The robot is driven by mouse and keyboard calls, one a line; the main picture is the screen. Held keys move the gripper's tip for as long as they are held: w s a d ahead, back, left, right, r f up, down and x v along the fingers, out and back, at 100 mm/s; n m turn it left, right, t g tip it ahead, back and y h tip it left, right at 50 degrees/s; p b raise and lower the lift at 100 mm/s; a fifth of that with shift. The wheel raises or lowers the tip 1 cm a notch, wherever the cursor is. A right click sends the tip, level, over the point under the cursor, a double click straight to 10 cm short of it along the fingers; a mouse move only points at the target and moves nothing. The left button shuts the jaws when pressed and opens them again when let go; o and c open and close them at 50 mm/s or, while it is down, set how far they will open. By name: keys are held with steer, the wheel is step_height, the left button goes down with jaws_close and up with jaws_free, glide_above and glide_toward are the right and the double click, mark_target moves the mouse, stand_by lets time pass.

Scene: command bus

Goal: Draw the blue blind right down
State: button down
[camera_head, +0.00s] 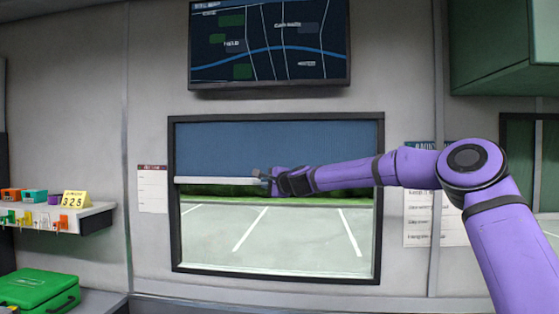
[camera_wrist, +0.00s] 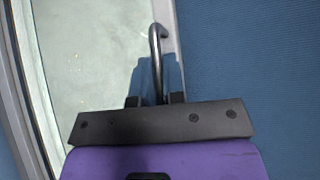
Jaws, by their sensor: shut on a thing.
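The blue blind (camera_head: 270,150) covers roughly the upper half of the window, and its pale bottom bar (camera_head: 220,181) hangs level across the opening. In the wrist view the blue fabric (camera_wrist: 260,70) fills the right side, with the bar (camera_wrist: 170,45) running beside it. A curved metal pull (camera_wrist: 155,60) stands at the bar. My gripper (camera_head: 265,178) is at the bar near the middle of the window. In the wrist view my gripper (camera_wrist: 155,100) is shut on the pull's near end, and its fingers hide that end.
The dark window frame (camera_head: 376,240) surrounds the blind, with clear glass and a car park below the bar. A screen (camera_head: 270,42) hangs above. A shelf (camera_head: 95,216) with small items and a green case (camera_head: 38,290) are at left. A green cabinet (camera_head: 500,50) is upper right.

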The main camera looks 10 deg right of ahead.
step_height(320, 180, down, 39)
steer(key=c, duration=1.3)
jaws_free()
steer(key=shift+f, duration=0.15)
steer(key=shift+o, duration=0.5)
steer(key=shift+d, duration=0.1)
steer(key=v, duration=1)
steer(key=shift+s, duration=0.4)
steer(key=shift+d, duration=0.15)
